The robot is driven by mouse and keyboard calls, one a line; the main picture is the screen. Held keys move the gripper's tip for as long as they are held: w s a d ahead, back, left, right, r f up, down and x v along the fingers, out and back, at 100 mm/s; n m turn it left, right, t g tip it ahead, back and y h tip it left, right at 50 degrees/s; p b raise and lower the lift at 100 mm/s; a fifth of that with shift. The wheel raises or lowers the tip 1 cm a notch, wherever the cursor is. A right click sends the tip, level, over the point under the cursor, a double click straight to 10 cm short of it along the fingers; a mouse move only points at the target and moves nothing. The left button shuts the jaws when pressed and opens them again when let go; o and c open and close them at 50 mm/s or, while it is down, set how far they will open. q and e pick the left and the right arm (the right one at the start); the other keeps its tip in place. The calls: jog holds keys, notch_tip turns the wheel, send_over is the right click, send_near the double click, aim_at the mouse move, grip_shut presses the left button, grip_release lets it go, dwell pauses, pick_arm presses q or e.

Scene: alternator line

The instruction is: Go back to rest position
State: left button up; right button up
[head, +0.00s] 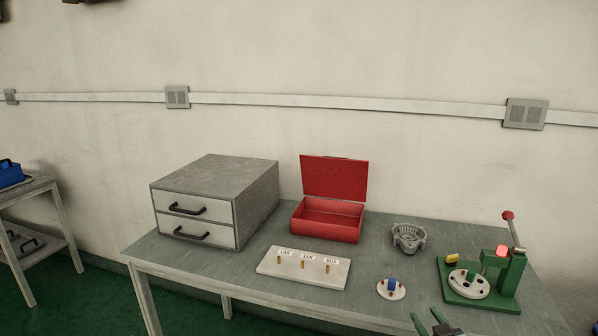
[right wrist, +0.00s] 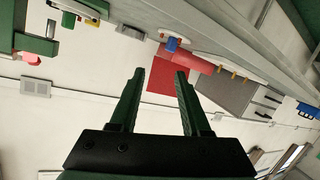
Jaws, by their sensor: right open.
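My right gripper (head: 425,316) shows at the bottom edge of the head view, in front of the workbench's near edge. Its two dark green fingers stand apart in the right wrist view (right wrist: 160,73), with nothing between them. Its arm is cut off by the frame. My left gripper is not in view.
The grey bench (head: 214,268) carries a drawer cabinet (head: 214,185), an open red box (head: 328,217), a labelled peg board (head: 304,267), a grey metal housing (head: 408,237), a white disc with a blue part (head: 391,288) and a green press (head: 480,275). A side table (head: 30,187) stands left.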

jog(key=s+a+f+g+y, duration=0.1)
jog(key=s+a+f, duration=0.3)
jog(key=s, duration=0.7)
jog(key=s+a+f+g, duration=0.3)
jog(key=s+f, duration=0.5)
jog(key=s, duration=0.3)
jog(key=s+a+f+m+g+y, duration=0.1)
jog(key=s+a+f, duration=0.4)
jog(key=s, duration=0.6)
jog(key=shift+a+f+g+y, duration=0.3)
jog(key=shift+a+f+g, duration=0.1)
jog(key=shift+f, duration=0.35)
